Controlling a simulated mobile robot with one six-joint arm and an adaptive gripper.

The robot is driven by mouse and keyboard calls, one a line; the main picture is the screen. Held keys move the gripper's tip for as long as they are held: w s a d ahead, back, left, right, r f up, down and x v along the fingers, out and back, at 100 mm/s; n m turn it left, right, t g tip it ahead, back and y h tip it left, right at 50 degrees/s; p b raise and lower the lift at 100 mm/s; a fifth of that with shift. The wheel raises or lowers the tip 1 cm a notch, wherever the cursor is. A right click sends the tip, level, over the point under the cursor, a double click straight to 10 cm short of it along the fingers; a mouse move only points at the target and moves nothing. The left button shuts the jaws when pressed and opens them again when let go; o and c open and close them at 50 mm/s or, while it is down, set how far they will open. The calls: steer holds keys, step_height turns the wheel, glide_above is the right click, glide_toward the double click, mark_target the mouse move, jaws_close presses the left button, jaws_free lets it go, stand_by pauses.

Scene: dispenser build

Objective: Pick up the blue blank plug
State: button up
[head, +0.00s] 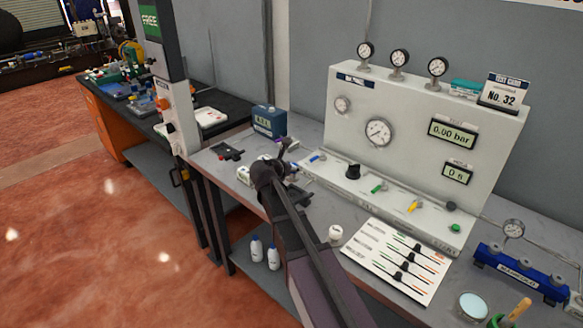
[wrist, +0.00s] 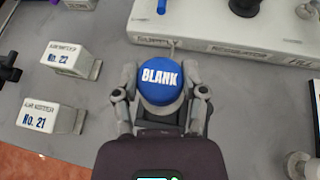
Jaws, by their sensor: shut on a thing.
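The blue blank plug (wrist: 161,80) shows in the wrist view as a round blue cap with "BLANK" in white letters. My gripper (wrist: 164,100) has a finger on each side of it and is shut on it. The plug's lower part is hidden by the cap and the fingers. In the head view my gripper (head: 283,163) is over the grey bench, left of the test panel's front ledge. The plug cannot be made out there behind my arm. I cannot tell whether it touches the bench or a holder.
White label blocks No. 22 (wrist: 68,58) and No. 21 (wrist: 48,115) stand left of the plug. The test panel (head: 405,115) with gauges and valves rises behind. A printed card (head: 365,246) and blue manifold (head: 520,272) are right. A blue box (head: 269,121) stands at the back left.

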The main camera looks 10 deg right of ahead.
steer(key=shift+r+p, duration=0.85)
steer(key=shift+r, duration=0.35)
